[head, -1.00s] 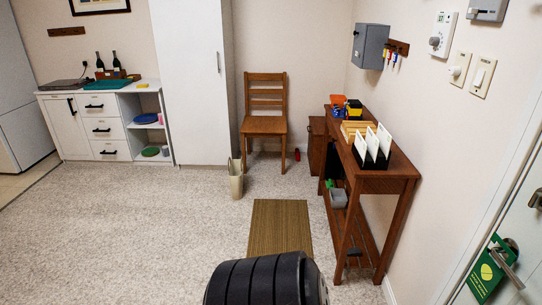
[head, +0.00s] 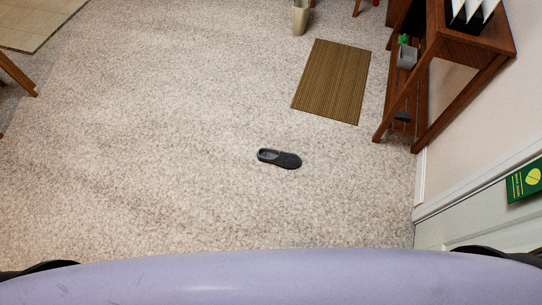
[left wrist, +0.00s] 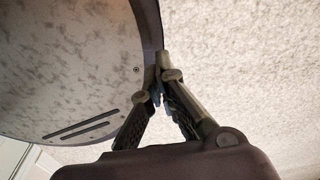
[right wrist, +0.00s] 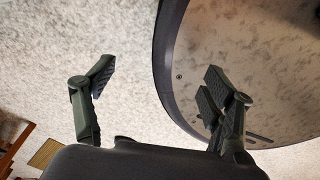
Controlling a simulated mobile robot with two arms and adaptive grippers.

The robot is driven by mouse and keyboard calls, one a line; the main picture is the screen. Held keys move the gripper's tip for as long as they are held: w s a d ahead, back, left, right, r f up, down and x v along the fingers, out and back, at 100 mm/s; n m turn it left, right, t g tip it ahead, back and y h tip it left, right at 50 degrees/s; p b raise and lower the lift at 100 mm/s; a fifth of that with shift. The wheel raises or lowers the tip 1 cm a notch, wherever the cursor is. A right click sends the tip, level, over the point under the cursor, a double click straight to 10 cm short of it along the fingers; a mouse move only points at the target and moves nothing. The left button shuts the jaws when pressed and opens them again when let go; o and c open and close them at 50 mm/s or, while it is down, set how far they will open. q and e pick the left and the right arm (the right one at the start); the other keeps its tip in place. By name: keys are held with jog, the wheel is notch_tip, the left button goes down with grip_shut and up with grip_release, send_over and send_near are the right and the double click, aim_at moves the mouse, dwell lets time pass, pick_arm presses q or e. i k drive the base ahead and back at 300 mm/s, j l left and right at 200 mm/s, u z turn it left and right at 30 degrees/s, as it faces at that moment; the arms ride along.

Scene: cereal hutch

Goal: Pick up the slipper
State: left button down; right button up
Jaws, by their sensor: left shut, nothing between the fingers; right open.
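A dark slipper (head: 279,159) lies alone on the carpet near the middle of the head view. Its opening is toward the left and its closed toe toward the right. My left gripper (left wrist: 159,75) is shut and empty in the left wrist view, its fingertips together beside my base. My right gripper (right wrist: 158,80) is open and empty in the right wrist view, its fingers wide apart above the carpet and beside my base. The slipper shows in neither wrist view. Neither gripper's fingers show in the head view.
A brown mat (head: 334,82) lies beyond the slipper. A wooden console table (head: 465,50) stands at the right, close to the wall and a door with a green tag (head: 525,181). A beige bin (head: 301,17) stands at the top. Carpet around the slipper is clear.

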aim_at(289, 161)
jog(key=i+j+z, duration=0.1)
jog(key=i+j+u, duration=0.3)
jog(key=u, duration=0.15)
jog(key=i+j+u, duration=0.3)
jog(key=u, duration=0.15)
jog(key=i+j+u, duration=0.1)
jog(key=i+u, duration=0.35)
jog(key=i+j, duration=0.1)
jog(key=i, duration=0.85)
jog(key=i+z, duration=0.25)
jog(key=z, duration=0.15)
jog(key=i+z, duration=0.2)
jog(key=z, duration=0.15)
jog(key=i+j+z, duration=0.1)
jog(key=i+z, duration=0.15)
jog(key=z, duration=0.15)
jog(key=i+j+z, duration=0.15)
jog(key=z, duration=0.25)
jog(key=i+z, duration=0.2)
jog(key=z, duration=0.3)
jog(key=i+z, duration=0.2)
jog(key=z, duration=0.25)
jog(key=i+j+z, duration=0.1)
jog(key=z, duration=0.4)
jog(key=i+j+z, duration=0.2)
jog(key=z, duration=0.25)
jog(key=i+j+z, duration=0.15)
jog(key=z, duration=0.35)
jog(key=k+j, duration=0.05)
jog(key=j, duration=0.05)
